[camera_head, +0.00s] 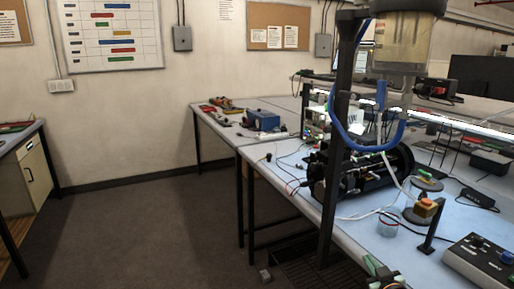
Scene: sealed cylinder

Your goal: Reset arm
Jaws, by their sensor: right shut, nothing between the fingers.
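My right gripper (379,272) shows only in part at the bottom edge, right of centre, in the head view. It is shut and empty, beside the front edge of the blue-topped bench (290,187). My left gripper is not in view. A black ribbed cylinder apparatus (370,172) lies on the bench behind a dark upright post. A clear-walled vessel (402,42) with yellowish contents is high up at the top right, with a blue hose (345,133) hanging below it.
Thin cables cross the bench. The dark floor (150,225) at left is open, with a cabinet (35,170) beyond.

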